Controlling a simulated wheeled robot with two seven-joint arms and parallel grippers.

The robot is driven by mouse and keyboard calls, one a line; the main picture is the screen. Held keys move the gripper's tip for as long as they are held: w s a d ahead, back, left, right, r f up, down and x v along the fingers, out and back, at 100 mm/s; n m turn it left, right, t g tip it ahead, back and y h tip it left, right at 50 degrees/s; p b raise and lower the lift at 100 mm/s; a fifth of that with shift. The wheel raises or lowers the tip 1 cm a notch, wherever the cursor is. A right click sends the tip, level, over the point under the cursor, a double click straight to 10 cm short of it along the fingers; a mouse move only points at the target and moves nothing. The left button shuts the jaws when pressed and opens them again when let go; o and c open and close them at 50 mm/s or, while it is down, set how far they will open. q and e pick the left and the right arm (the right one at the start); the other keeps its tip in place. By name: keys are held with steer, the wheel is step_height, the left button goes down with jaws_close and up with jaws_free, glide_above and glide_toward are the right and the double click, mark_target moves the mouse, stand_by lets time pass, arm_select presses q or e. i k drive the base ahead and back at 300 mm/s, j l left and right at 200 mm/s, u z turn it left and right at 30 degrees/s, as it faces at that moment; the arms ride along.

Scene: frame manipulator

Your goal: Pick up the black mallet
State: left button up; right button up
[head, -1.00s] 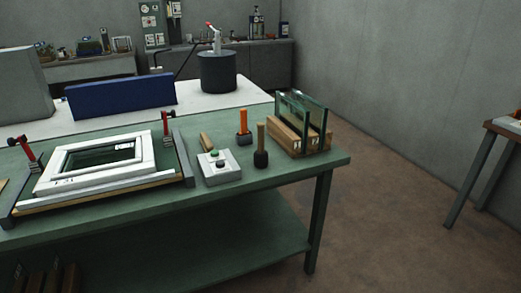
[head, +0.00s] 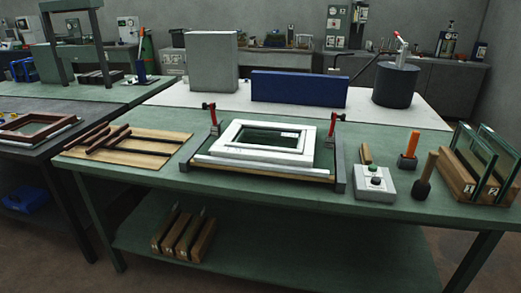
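A mallet with a brown wooden handle and a black head (head: 422,189) stands head down, handle up, on the right part of the green workbench (head: 300,196). Behind it and slightly left is a tool with an orange handle (head: 411,143) and a dark block at its base. Neither of my grippers shows in the head view.
Left of the mallet is a grey box with buttons (head: 374,184); a wooden handle (head: 366,153) lies behind it. Right is a wooden rack (head: 457,176) with upright glass panes. A white frame (head: 238,152) lies in a clamping fixture. Wooden strips (head: 140,143) lie further left.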

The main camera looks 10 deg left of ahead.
mark_target(421, 188)
steer(key=i+j+z, duration=0.1)
steer(key=z, duration=0.25)
steer(key=i+j+z, duration=0.1)
steer(key=z, duration=0.25)
steer(key=j+z, duration=0.1)
steer(key=z, duration=0.25)
steer(key=i+j+z, duration=0.1)
steer(key=j, duration=0.25)
steer(key=i+j+z, duration=0.1)
steer(key=j, duration=0.3)
steer(key=i+j, duration=0.2)
steer(key=j, duration=0.2)
steer(key=i+j+z, duration=0.15)
steer(key=j, duration=0.2)
steer(key=i+j+z, duration=0.1)
steer(key=j, duration=0.3)
